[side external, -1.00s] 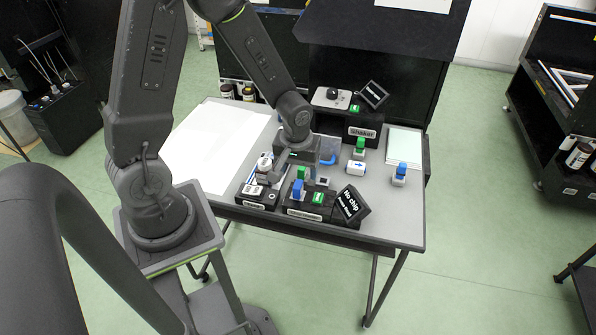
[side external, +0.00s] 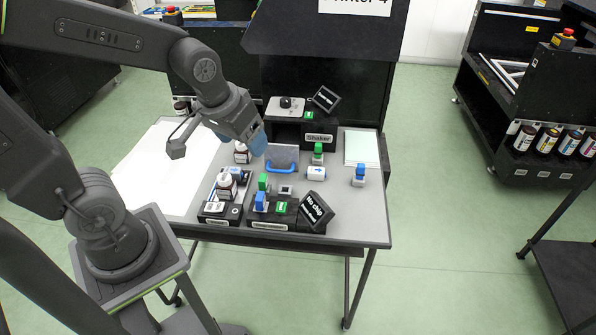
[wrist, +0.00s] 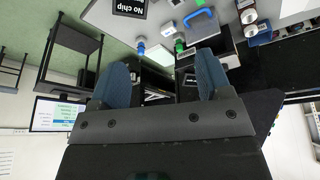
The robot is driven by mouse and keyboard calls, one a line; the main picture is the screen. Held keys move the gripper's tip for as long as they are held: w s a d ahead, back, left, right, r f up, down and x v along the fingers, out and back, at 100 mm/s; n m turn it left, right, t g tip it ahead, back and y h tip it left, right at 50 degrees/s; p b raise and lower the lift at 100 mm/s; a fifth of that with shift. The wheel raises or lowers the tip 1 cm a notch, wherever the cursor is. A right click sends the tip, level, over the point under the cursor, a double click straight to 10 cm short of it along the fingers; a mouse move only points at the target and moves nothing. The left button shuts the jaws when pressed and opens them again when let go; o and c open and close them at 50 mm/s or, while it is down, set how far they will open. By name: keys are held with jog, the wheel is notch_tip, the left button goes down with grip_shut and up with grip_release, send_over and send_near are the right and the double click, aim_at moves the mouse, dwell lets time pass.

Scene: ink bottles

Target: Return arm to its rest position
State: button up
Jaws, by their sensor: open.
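My gripper (side external: 256,140) is raised above the back-left part of the grey table (side external: 365,215) in the side external view. Its two blue fingers are apart with nothing between them, as the wrist view (wrist: 158,84) also shows. White bottles with dark parts stand on the table: one (side external: 242,153) just below the gripper, and one (side external: 226,187) at the black device at the front left. The gripper touches neither.
A grey block with a blue handle (side external: 281,168), green- and blue-topped stampers (side external: 317,155), a "No chip" display (side external: 315,211) and the Shaker (side external: 319,138) crowd the table. A white sheet (side external: 165,175) lies at left. A black cabinet stands behind.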

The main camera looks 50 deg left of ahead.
jog(key=s+d+r+m+t, duration=0.1)
jog(key=s+d+r+m, duration=0.1)
jog(key=s+r, duration=0.3)
jog(key=shift+s+d+r+m+t+h, duration=0.3)
jog(key=shift+s+r+m+h, duration=0.1)
jog(key=shift+s+m, duration=0.3)
